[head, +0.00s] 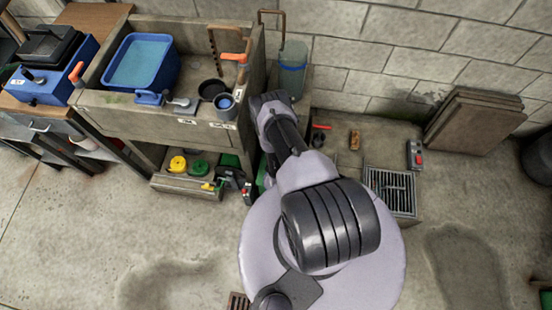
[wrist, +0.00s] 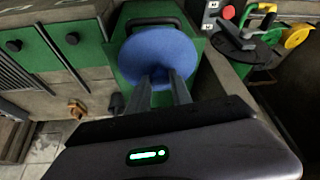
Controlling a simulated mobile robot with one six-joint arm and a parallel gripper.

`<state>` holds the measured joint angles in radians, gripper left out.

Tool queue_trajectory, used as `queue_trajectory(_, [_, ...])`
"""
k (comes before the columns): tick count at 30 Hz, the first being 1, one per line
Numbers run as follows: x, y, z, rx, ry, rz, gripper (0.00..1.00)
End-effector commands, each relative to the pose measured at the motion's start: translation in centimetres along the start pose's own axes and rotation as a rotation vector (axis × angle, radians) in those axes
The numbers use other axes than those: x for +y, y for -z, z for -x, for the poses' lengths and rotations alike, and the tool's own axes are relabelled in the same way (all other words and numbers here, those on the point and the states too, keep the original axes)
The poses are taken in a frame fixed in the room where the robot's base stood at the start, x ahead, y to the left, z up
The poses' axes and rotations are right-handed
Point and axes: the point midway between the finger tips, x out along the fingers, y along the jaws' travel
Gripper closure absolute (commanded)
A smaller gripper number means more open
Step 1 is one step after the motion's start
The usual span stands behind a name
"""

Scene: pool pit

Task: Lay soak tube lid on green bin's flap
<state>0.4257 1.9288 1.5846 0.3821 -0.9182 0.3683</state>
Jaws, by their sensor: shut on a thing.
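The soak tube lid (wrist: 158,50) is a round blue disc in the middle of the wrist view. My gripper (wrist: 162,78) is shut on its near edge. The green bin's flap (wrist: 125,62) shows behind and around the lid, with a black handle (wrist: 150,22) at its far end. The lid overlaps the flap in this view; I cannot tell whether they touch. In the head view my arm hides the gripper and lid; only a sliver of green (head: 260,180) shows beside it. What looks like the soak tube (head: 292,68), grey with a blue band, stands by the back wall.
In the wrist view, green panels (wrist: 62,40) lie to the left, and a control box with a red button (wrist: 228,12) and a yellow reel (wrist: 298,36) to the right. In the head view, a stone sink (head: 140,112) stands left and a floor grate (head: 392,190) lies right.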

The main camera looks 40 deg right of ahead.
Motion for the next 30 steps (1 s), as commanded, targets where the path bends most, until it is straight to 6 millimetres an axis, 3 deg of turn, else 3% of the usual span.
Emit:
queue_trajectory(1, [0.4,1.4,-1.5,0.006,0.000,-0.005,1.00])
queue_trajectory(6, [1.3,5.6,-3.7,0.003,0.000,0.000,1.00])
queue_trajectory(13, [1.9,8.3,-5.0,0.003,0.001,0.003,1.00])
queue_trajectory(18, [1.8,6.6,-8.3,-0.001,0.002,0.004,1.00])
queue_trajectory(28, [1.8,6.6,-8.3,-0.001,0.002,0.004,1.00])
queue_trajectory(29, [1.8,6.6,-8.2,-0.001,0.002,0.004,0.70])
queue_trajectory(30, [1.8,6.6,-8.2,-0.001,0.002,0.004,0.63])
